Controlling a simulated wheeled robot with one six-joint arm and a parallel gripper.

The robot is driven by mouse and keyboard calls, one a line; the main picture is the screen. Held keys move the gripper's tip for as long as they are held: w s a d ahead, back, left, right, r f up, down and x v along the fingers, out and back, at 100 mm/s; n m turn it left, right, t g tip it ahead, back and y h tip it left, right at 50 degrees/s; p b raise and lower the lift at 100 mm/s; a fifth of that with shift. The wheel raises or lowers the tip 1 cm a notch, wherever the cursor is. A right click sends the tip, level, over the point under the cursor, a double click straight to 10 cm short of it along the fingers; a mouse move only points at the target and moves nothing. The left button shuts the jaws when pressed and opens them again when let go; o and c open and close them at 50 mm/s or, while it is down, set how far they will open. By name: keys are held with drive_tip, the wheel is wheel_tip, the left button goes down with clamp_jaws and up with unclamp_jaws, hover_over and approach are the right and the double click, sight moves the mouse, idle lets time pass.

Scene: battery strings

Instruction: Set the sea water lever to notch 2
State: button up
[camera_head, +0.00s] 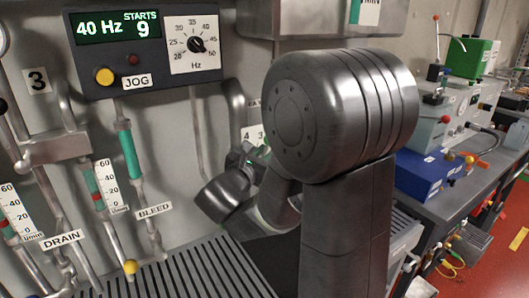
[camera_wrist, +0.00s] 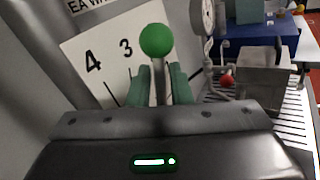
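The lever with a green ball knob (camera_wrist: 156,40) stands in front of a white notch plate (camera_wrist: 84,50) in the wrist view. The numbers 4 and 3 show on the plate, left of the knob; the other numbers are hidden, and I cannot tell the lever's exact notch. A partly cut label (camera_wrist: 88,5) is above the plate. My gripper (camera_wrist: 162,72) has a finger on each side of the lever's stem, below the knob, with narrow gaps visible. In the head view, the plate (camera_head: 252,133) is partly hidden by my arm.
In the head view, a JOG control box (camera_head: 148,48) hangs on the wall, above flow tubes and a DRAIN label (camera_head: 62,239). A slatted grating (camera_head: 190,275) lies below. A bench (camera_head: 455,190) with equipment stands at right. The wrist view shows a round gauge (camera_wrist: 203,17) right of the knob.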

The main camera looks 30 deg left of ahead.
drive_tip(key=shift+w, duration=0.1)
clamp_jaws()
drive_tip(key=w+f+m+g, duration=0.1)
drive_tip(key=g, duration=0.1)
drive_tip(key=w+d+m+g+p, duration=0.1)
drive_tip(key=shift+w+f+g, duration=0.1)
drive_tip(key=shift+f+g, duration=0.3)
idle(0.3)
unclamp_jaws()
